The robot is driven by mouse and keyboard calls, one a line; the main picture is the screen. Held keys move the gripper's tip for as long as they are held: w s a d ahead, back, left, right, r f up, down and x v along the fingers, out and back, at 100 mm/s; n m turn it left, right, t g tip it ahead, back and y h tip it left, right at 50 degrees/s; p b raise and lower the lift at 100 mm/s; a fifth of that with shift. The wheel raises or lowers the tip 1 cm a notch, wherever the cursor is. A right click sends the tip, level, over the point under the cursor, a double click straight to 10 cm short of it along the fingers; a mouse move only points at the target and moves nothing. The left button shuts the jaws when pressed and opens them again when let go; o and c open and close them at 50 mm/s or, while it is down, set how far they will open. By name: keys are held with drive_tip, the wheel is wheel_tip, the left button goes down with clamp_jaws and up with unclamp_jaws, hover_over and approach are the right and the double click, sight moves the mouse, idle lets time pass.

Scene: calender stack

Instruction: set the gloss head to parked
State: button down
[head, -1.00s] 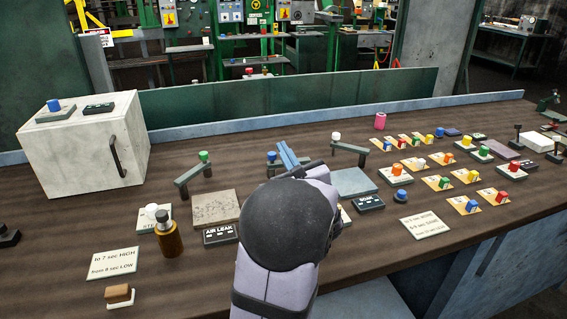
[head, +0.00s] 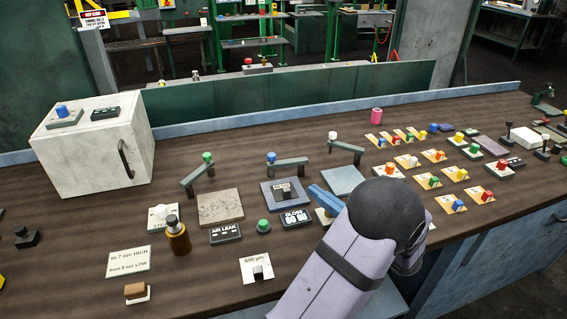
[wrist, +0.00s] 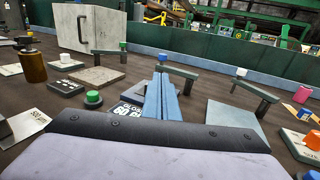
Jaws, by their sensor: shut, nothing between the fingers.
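A grey swing arm with a blue knob (head: 271,157) stands behind a blue-grey plate (head: 268,189) bearing a small dark block (head: 287,193). The arm bar (head: 290,164) points right, behind the plate. A black display reading GLOSS 60 (head: 295,218) lies in front of the plate; which part is the gloss head is not labelled. My gripper (head: 314,190) has its blue fingers together and empty, right of the display and plate. In the wrist view, the fingers (wrist: 160,82) cover part of the plate and display (wrist: 125,113), with the blue knob (wrist: 163,57) beyond their tips.
A green-knobbed swing arm (head: 196,174) stands left and a white-knobbed one (head: 346,148) right, each by its own plate. A green button (head: 263,226), an AIR LEAK display (head: 225,234) and a brown bottle (head: 178,238) stand left. Several coloured switches fill the right side.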

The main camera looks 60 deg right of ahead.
drive_tip(key=p, duration=0.3)
approach(271, 159)
drive_tip(key=x, duration=0.4)
drive_tip(key=shift+w+d, duration=0.1)
drive_tip(key=shift+w, duration=0.05)
drive_tip(key=shift+w, duration=0.1)
idle(0.4)
